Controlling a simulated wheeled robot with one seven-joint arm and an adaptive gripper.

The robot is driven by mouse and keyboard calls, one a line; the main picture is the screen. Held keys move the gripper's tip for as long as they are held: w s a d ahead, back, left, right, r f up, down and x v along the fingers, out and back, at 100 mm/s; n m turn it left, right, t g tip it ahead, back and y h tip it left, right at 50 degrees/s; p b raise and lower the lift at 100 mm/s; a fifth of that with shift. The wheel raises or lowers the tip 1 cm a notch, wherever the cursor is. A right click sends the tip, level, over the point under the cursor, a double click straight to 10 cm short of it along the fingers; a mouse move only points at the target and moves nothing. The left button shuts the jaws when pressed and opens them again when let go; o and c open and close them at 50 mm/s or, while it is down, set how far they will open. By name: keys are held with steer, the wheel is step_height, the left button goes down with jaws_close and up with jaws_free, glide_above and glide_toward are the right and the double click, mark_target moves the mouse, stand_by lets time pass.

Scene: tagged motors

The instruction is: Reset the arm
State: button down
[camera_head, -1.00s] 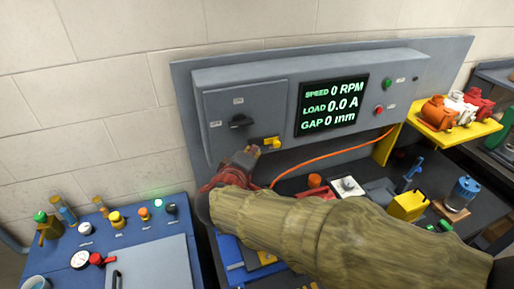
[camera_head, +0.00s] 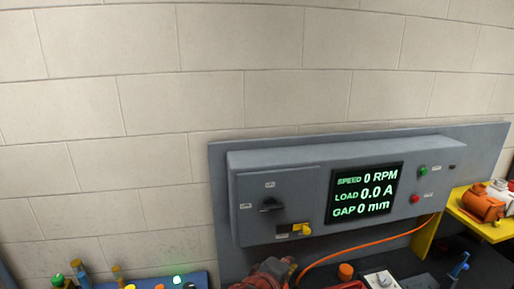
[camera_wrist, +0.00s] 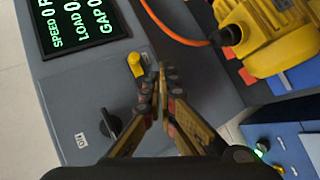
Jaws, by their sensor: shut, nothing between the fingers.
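My gripper shows in the wrist view (camera_wrist: 162,82), with its two fingers together at the tips and nothing between them. It is in front of the grey control panel (camera_wrist: 75,95), close to the yellow switch (camera_wrist: 136,64). I cannot tell whether it touches the switch. In the head view only the red and dark end of my arm and gripper (camera_head: 283,262) shows at the bottom edge, below the yellow switch (camera_head: 302,230). The black rotary handle (camera_head: 270,205) is on the panel to the left.
The panel's display (camera_head: 364,193) reads speed 0 RPM, load 0.0 A, gap 0 mm. An orange cable (camera_head: 372,250) runs below it. A yellow motor (camera_wrist: 265,35) is close by in the wrist view.

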steer(key=s+d+f+m+g+y+b, duration=0.1)
steer(key=s+d+f+m+y+b, duration=0.1)
steer(key=s, duration=0.5)
steer(key=s+d+f+m+g+y+b, duration=0.1)
steer(key=s+d+f+m+g+b, duration=0.1)
steer(key=s, duration=0.6)
steer(key=s+d+f+m+g+y+b, duration=0.2)
steer(key=s+d+f+m+b, duration=0.2)
steer(key=s, duration=0.4)
steer(key=d+m+b, duration=0.1)
steer(key=d+m, duration=0.1)
steer(key=shift+d+f+m+y+b, duration=0.15)
steer(key=shift+m+y+b, duration=0.15)
steer(key=shift+m, duration=0.1)
steer(key=c, duration=2.6)
jaws_free()
steer(key=shift+s, duration=0.1)
